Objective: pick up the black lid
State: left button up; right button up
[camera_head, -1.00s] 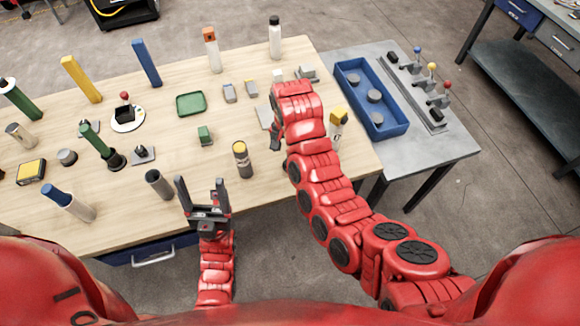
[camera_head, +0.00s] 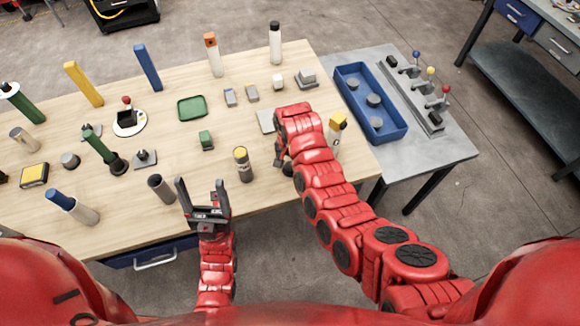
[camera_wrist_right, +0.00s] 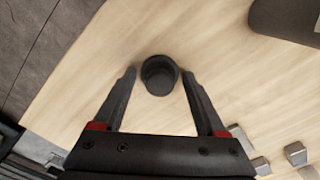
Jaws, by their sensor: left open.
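The black lid (camera_wrist_right: 158,76) is a small, dark, round, hollow-looking piece on the wooden tabletop. In the right wrist view it lies between and slightly beyond the tips of my right gripper (camera_wrist_right: 159,73), with a gap on each side. My right gripper is open and holds nothing. In the head view my right arm hides most of this gripper, and I cannot clearly make out the lid there. My left gripper (camera_head: 203,192) is open and empty, pointing up at the table's front edge, beside a dark grey cylinder (camera_head: 161,188).
The wooden table (camera_head: 300,215) carries several upright bottles and small blocks. A yellow-topped can (camera_head: 242,164) stands left of my right gripper, and a yellow-capped piece (camera_head: 336,130) stands right of it. A blue tray (camera_head: 394,134) sits on the grey side table.

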jog(key=c, duration=0.9)
